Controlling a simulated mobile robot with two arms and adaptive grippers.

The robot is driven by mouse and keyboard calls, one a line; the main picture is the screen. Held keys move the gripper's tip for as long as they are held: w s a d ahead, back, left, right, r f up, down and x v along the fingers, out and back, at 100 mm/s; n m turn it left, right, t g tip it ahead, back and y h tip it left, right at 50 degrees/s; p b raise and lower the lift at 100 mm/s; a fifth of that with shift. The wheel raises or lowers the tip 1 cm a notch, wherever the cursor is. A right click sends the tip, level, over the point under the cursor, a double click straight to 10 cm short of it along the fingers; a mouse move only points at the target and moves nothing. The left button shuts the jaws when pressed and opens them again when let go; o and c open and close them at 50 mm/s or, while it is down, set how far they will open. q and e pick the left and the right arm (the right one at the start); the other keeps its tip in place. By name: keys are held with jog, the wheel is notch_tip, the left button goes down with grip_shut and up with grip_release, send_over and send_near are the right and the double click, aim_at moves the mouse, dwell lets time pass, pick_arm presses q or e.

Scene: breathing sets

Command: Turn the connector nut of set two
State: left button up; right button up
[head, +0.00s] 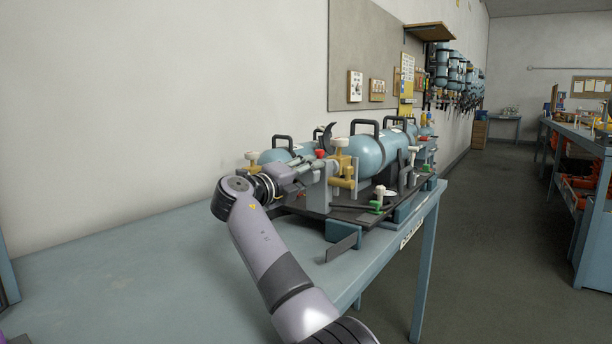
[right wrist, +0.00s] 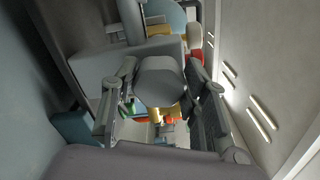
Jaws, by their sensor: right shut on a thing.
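Two breathing sets with light blue cylinders lie on a dark board (head: 350,214) on the table; no set number is legible. The nearer cylinder (head: 367,154) has a brass valve (head: 346,168) with a cream knob (head: 341,142) at its end. My right gripper (head: 318,168) reaches in from the left, level with this valve, and is shut on what I take to be the connector nut. The fingers hide most of the nut. In the right wrist view, brass parts (right wrist: 160,113) show between the fingers. My left gripper is not in view.
The second cylinder (head: 286,154) lies behind my right gripper. A red knob (head: 321,154) is close to the fingers. The table's left part (head: 130,270) is bare. A workbench (head: 585,150) stands at the right.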

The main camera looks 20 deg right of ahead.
jog(key=shift+f, duration=0.1)
jog(key=o, duration=1.2)
jog(key=shift+c, duration=0.2)
